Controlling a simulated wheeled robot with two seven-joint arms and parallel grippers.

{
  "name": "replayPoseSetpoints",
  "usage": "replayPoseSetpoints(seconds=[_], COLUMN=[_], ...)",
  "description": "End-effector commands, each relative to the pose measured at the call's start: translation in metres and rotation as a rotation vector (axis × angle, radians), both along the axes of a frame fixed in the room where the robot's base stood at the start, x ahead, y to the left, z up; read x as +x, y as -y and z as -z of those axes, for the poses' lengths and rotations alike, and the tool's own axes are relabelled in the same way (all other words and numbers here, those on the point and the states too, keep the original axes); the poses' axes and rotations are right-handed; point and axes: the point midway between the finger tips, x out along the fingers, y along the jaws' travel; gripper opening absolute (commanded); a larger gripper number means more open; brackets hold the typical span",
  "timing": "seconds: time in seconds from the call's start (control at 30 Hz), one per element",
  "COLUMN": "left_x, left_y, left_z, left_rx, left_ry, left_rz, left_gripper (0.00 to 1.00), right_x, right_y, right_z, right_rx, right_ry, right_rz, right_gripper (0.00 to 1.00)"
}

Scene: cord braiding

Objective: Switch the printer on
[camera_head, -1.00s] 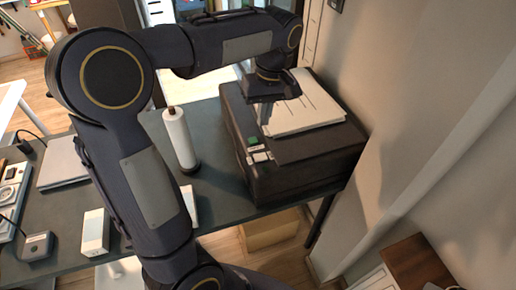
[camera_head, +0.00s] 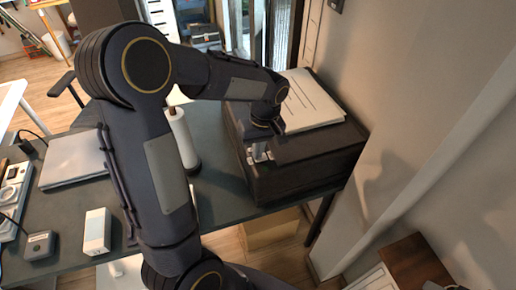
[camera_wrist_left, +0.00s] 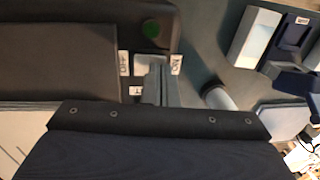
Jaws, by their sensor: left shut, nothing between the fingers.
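The printer (camera_head: 310,170) is a dark box at the right end of the table, with paper (camera_head: 312,104) on top. It also fills the upper left of the left wrist view (camera_wrist_left: 60,60). My left gripper (camera_head: 258,154) is shut and empty, pointing down at the printer's front left edge. In the left wrist view its fingers (camera_wrist_left: 156,82) are between small white labels, one reading like "ON" (camera_wrist_left: 176,64). A round green spot (camera_wrist_left: 152,28) is beyond the fingertips. The switch is hidden or cannot be told apart; contact cannot be told. My right gripper is out of view.
A white roll on a stand (camera_head: 182,138) is left of the printer. A closed grey laptop (camera_head: 75,160), a white box (camera_head: 97,231) and a small grey device (camera_head: 39,245) are further left on the dark table (camera_head: 228,208). The wall is close on the right.

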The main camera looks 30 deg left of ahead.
Motion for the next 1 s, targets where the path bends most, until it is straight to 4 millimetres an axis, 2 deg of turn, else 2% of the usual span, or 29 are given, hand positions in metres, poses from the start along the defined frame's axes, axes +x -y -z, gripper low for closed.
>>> replayPoseSetpoints(seconds=[0.23, 0.53, 1.0], left_x=[-0.002, -0.002, 0.011], left_y=[-0.001, 0.0, 0.01], left_z=[0.008, 0.006, 0.003], left_rx=[-0.001, -0.001, -0.003], left_ry=[0.001, -0.006, 0.0], left_rz=[0.0, 0.001, 0.003], left_gripper=[0.0, 0.0, 0.0], right_x=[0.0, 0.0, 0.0], right_y=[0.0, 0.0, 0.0], right_z=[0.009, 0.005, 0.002], right_rx=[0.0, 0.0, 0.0], right_ry=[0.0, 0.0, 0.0], right_rz=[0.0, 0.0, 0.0], right_gripper=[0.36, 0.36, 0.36])
